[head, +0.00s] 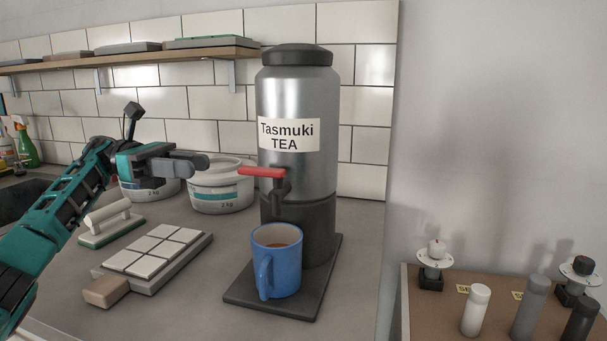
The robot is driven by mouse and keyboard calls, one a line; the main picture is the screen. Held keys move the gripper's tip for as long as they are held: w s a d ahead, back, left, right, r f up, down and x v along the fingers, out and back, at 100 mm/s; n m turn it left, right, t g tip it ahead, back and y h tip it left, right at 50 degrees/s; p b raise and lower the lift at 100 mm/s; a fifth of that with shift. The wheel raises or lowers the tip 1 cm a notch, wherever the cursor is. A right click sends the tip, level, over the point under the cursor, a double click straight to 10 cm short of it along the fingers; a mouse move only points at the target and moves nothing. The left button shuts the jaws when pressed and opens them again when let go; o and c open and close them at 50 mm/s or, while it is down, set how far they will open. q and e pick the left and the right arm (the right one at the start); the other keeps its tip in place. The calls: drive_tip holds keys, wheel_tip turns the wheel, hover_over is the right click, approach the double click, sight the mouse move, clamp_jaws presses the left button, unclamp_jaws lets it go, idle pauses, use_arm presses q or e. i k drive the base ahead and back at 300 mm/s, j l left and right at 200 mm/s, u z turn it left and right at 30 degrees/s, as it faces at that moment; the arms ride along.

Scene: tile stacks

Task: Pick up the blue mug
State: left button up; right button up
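A blue mug (284,271) stands upright on the dark base plate (248,294) of a silver tea dispenser (297,100). Brown liquid shows inside it, and its handle faces the front left. The dispenser's tap with a red lever (261,172) is just above the mug. My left gripper (203,163) is raised to the upper left of the mug, in front of the white tubs, and does not touch the mug. Its fingers are seen side-on, so their opening is unclear. My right gripper is out of view.
White tubs (221,199) stand behind my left gripper. A board of white tiles (158,249) and a float with a white handle (107,219) lie on the grey counter at left. A brown surface with shakers (476,309) is at the lower right.

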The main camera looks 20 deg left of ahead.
sight(277, 248)
drive_tip(key=k, duration=1)
